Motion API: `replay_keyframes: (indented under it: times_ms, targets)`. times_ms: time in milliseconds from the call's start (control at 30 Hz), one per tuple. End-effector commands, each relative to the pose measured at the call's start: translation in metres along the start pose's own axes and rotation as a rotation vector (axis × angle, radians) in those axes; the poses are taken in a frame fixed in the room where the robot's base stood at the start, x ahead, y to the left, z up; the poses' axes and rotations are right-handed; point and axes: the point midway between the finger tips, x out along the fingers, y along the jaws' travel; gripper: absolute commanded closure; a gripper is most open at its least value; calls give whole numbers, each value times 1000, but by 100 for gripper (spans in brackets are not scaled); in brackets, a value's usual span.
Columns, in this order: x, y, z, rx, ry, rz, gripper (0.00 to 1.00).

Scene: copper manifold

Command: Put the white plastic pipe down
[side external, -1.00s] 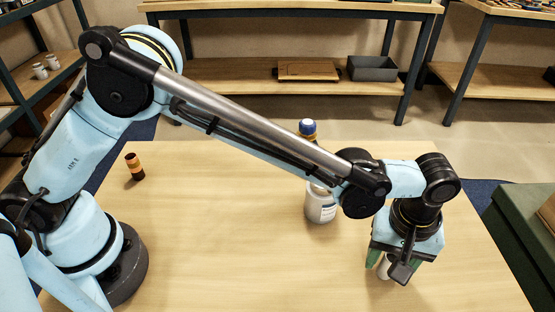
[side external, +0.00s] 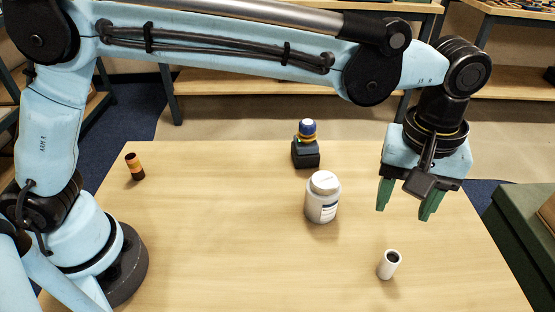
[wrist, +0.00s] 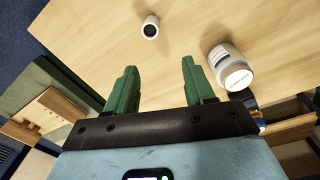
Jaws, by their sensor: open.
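The white plastic pipe (side external: 389,265), a short tube with a dark opening on top, stands upright on the wooden table near its front right. It also shows in the wrist view (wrist: 150,28), standing alone beyond my fingertips. My gripper (side external: 404,210) is open and empty, raised above the table behind the pipe. Its two green fingers are spread apart, and in the wrist view they (wrist: 157,77) hold nothing. Nothing touches the pipe except the table.
A white bottle with a label (side external: 322,198) stands left of the pipe. Behind it is a black block with a blue-and-white topped item (side external: 306,146). A black-and-orange cylinder (side external: 134,167) stands far left. A green case (side external: 520,225) is beside the table's right. The front middle is clear.

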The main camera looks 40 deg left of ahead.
Motion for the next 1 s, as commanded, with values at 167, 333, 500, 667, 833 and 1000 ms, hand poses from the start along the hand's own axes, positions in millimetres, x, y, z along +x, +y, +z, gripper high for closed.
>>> replay_keyframes:
  times_ms: [167,333,500,667,833,1000]
  targets:
    - [-25,-58,-42,63,56,81,47]
    - [-40,-122,-71,141,144,148,47]
    - [-44,-187,-84,220,253,184,47]
    - [-37,-245,-86,294,371,187,47]
    - [-21,-296,-80,366,490,158,47]
    - [-8,-323,-76,415,564,123,47]
